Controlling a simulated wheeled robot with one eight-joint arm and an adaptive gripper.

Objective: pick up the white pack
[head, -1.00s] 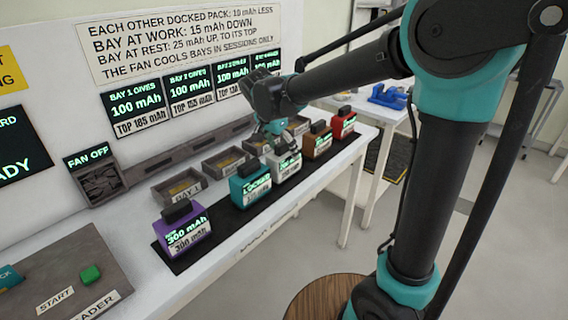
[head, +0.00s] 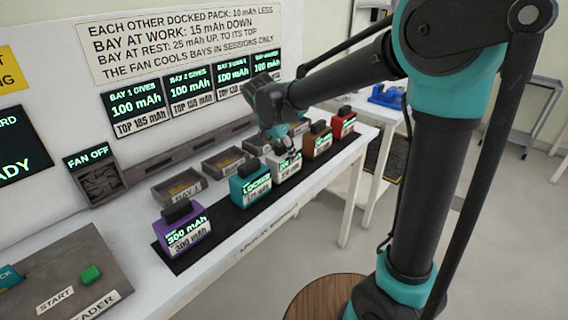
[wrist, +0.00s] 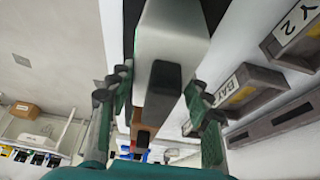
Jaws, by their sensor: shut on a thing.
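The white pack (head: 287,168) stands in the row on the black mat, between the teal pack and the brown pack. My gripper (head: 280,146) is over its top, pointing down, and is shut on it. In the wrist view the white pack (wrist: 172,42) and its dark handle (wrist: 163,88) lie between the two fingers of my gripper (wrist: 160,100). I see no clear gap between the pack and the mat. The fingers hide part of the pack's top in the head view.
The teal pack (head: 250,185) is close on the left, with the purple pack (head: 184,232) farther left. The brown pack (head: 318,140) and red pack (head: 343,125) are on the right. Open bays (head: 180,187) line the bench behind. A fan (head: 98,182) stands at the back left.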

